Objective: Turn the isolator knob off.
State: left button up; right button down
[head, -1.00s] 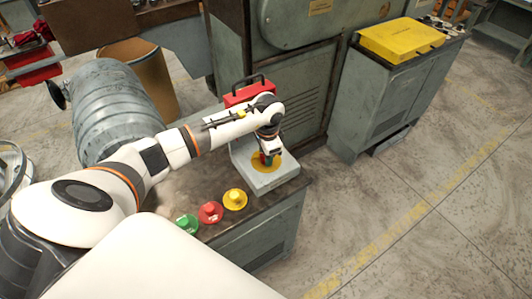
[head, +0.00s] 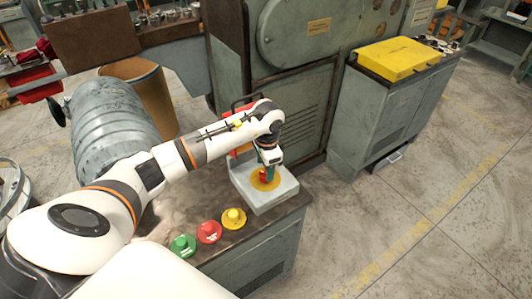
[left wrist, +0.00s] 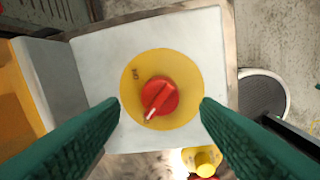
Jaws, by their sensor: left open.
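The isolator knob (left wrist: 158,96) is red with a white pointer line, on a round yellow plate (left wrist: 135,108) fixed to a pale grey box. In the left wrist view its pointer slants to the lower left, and a small dark label is at the plate's upper left. In the head view the knob (head: 264,174) is partly hidden by my left gripper (head: 268,175). In the left wrist view the green fingers of that gripper (left wrist: 160,106) are open, one on each side of the plate, with clear gaps to the knob. My right gripper is not in view.
The grey box (head: 277,198) stands on a dark-topped bench. Green (head: 182,246), red (head: 208,231) and yellow (head: 233,218) buttons are in front of it. A red case with a black handle (head: 240,140) is behind. Floor on the right is clear.

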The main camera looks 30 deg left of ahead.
pick_arm(q)
notch_tip(320, 180, up, 9)
jog(key=b, duration=0.1)
jog(key=shift+s+d+f, duration=0.15)
jog(key=shift+s+d, duration=0.05)
jog(key=shift+d, duration=0.05)
dwell(0.3)
